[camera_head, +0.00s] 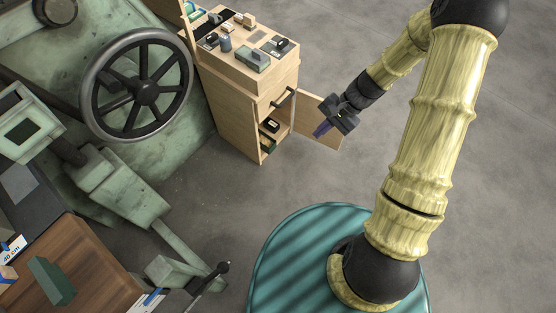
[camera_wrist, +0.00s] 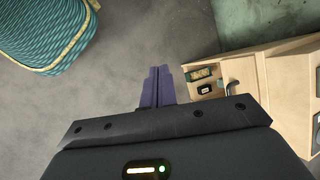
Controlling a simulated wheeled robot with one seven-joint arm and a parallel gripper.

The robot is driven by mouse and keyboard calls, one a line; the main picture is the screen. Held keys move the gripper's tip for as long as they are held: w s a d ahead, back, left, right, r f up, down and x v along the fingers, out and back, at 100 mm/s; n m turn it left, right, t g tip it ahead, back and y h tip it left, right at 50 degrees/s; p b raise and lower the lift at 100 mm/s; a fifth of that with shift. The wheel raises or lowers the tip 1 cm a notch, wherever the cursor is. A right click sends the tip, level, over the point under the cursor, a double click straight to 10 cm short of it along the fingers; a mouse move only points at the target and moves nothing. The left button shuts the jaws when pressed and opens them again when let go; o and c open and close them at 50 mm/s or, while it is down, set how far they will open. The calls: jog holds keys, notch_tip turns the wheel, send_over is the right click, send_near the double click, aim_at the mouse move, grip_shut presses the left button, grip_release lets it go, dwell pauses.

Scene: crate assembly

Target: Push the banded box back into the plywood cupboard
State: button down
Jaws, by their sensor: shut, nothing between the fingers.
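The plywood cupboard (camera_head: 233,117) stands beside the green machine, its front open and a door panel (camera_head: 318,125) swung out to the right. In the wrist view the cupboard (camera_wrist: 272,70) is at the right. A green box with a pale band (camera_wrist: 201,73) lies in its opening; a green box also shows low in the opening in the head view (camera_head: 268,145). I cannot tell how far it sticks out. My gripper (camera_head: 321,131) is in front of the door panel, purple fingers together and empty. In the wrist view the fingertips (camera_wrist: 157,72) are left of the banded box, apart from it.
A dark box with a white label (camera_wrist: 205,90) is beside the banded box. A dark bar handle (camera_head: 284,98) juts from the cupboard front. Several small items sit on the cupboard top. A handwheel (camera_head: 137,86) is to the left. The grey floor before the cupboard is clear.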

jog(key=w+a+f+m+t+y+b, duration=0.1)
jog(key=w+f+m+t+y+b, duration=0.2)
jog(key=f, duration=1.5)
jog(key=w+a+f+m+t+y+b, duration=0.1)
jog(key=w+f+m+t+y+b, duration=0.2)
jog(key=f+m+b, duration=0.6)
jog(key=w+f+m+t+y+b, duration=0.2)
jog(key=w+f+m+t+b, duration=0.4)
jog(key=f+b, duration=1.3)
jog(key=shift+w+a+f+y, duration=0.15)
jog(key=shift+f, duration=1.15)
jog(key=shift+w+a+f+y, duration=0.1)
jog(key=shift+f, duration=1.25)
jog(key=shift+w+a+f+y, duration=0.15)
jog(key=shift+f, duration=1.15)
jog(key=shift+r, duration=0.15)
